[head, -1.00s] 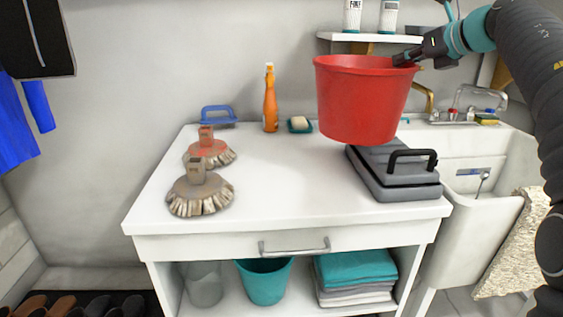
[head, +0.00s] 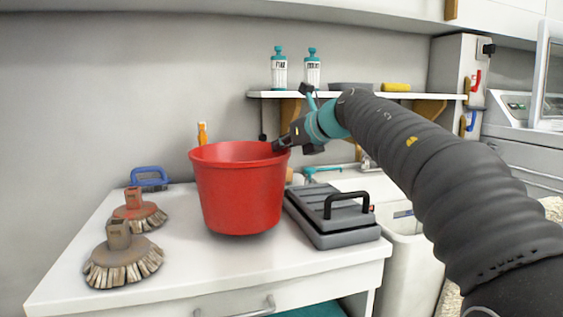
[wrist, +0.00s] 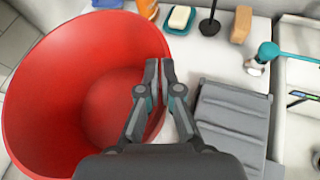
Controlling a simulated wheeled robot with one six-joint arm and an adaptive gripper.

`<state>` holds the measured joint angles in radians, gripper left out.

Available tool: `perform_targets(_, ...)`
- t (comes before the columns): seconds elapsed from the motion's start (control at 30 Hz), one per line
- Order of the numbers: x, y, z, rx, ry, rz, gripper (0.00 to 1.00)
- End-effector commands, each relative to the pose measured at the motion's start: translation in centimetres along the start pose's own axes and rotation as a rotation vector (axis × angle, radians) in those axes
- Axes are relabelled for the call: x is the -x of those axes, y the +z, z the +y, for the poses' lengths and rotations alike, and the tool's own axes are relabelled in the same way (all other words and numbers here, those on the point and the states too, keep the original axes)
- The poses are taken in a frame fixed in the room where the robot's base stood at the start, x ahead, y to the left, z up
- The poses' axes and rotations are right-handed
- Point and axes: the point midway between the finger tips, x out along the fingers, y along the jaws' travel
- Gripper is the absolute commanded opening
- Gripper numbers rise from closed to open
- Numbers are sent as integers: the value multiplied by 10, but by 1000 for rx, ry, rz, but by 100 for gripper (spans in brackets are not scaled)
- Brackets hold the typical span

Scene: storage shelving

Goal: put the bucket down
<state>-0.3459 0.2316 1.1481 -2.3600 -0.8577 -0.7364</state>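The red bucket (head: 240,192) is upright at the white counter (head: 170,262), between the brushes and the grey case. I cannot tell for sure whether its base touches the top; a dark shadow lies close under it. My gripper (head: 281,146) is at the bucket's right rim. In the wrist view my gripper (wrist: 159,75) is shut on the wall of the bucket (wrist: 50,95), one finger inside and one outside. The bucket looks empty inside.
Two brushes (head: 122,262) (head: 140,212) stand on the left of the counter, with a blue-handled item (head: 149,178) behind. A grey case (head: 332,214) with a black handle is close on the right. An orange bottle (head: 202,133) and soap (wrist: 180,17) are behind. The front counter strip is clear.

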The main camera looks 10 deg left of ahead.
Motion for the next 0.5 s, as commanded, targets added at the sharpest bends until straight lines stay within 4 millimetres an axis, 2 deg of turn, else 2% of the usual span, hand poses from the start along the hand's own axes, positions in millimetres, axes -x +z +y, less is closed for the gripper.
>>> perform_targets(0.03, -4, -10, -1, -2, 0, 1, 0)
perform_targets(0.17, -11, -26, -3, -3, 0, 0, 0)
perform_targets(0.4, -12, -27, -4, -2, 0, 0, 0)
perform_targets(0.5, -12, -28, -4, -1, 0, 1, 25)
